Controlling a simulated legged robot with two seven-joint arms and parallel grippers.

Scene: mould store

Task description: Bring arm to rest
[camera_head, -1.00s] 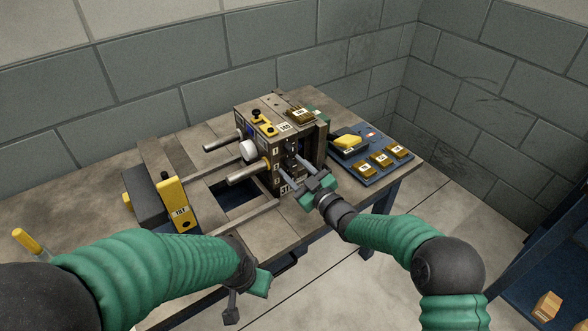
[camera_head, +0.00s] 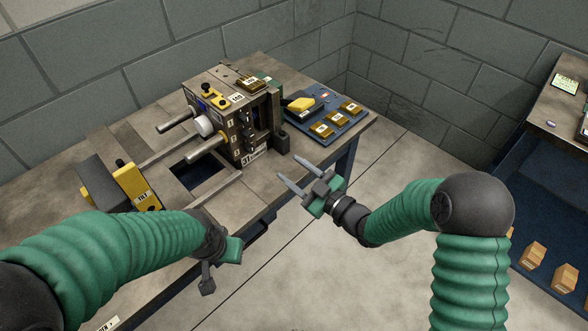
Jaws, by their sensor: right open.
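My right gripper (camera_head: 284,187) is open and empty. Its two grey fingers point left, in front of the bench's front edge and clear of the mould block. My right arm (camera_head: 405,212) is green and bends down at a dark elbow on the right. My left gripper (camera_head: 222,262) hangs low at the bench's front edge, at the end of my green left arm (camera_head: 130,242). Its fingers are foreshortened, and I cannot tell whether they are open. The mould block (camera_head: 238,122), with grey guide pins and a white knob, stands on the bench (camera_head: 262,213).
A blue tray (camera_head: 345,133) with several brass-coloured labelled blocks and a yellow-topped piece lies right of the mould block. A yellow TILT lever (camera_head: 137,187) stands left of a dark opening. A blue shelf unit (camera_head: 545,215) stands at far right. Open floor (camera_head: 385,290) lies between.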

